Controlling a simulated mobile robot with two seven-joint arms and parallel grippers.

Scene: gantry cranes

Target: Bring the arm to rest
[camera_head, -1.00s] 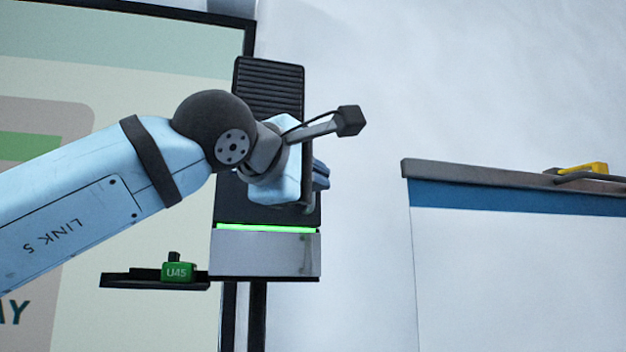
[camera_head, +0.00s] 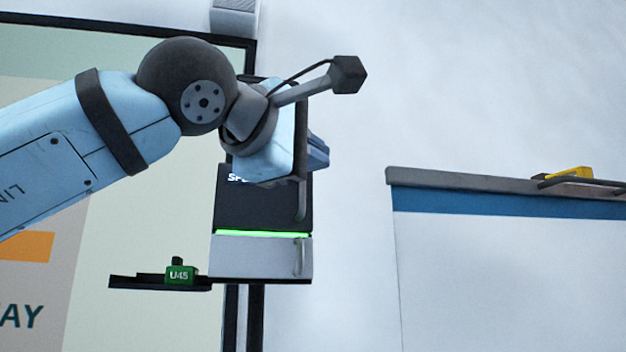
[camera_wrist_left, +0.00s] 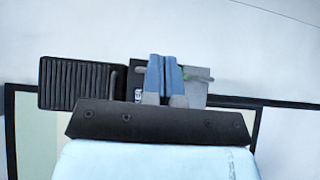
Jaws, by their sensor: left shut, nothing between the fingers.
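My left arm comes in from the left in the head view, its wrist bent in front of a black and grey wall unit. My left gripper (camera_head: 318,153) is mostly hidden behind its own wrist plate; only blue finger parts show past the plate's right edge. In the left wrist view the two blue fingers (camera_wrist_left: 163,80) are together with nothing between them. They overlap the wall unit (camera_wrist_left: 75,83) behind; I cannot tell the exact gap to it. My right gripper is in neither view.
The wall unit (camera_head: 262,258) has a glowing green strip and a handle. A black shelf (camera_head: 135,282) on its left bears a green block marked U45 (camera_head: 181,274). A large framed panel stands behind my arm. A counter (camera_head: 490,186) at right bears a yellow object (camera_head: 570,173).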

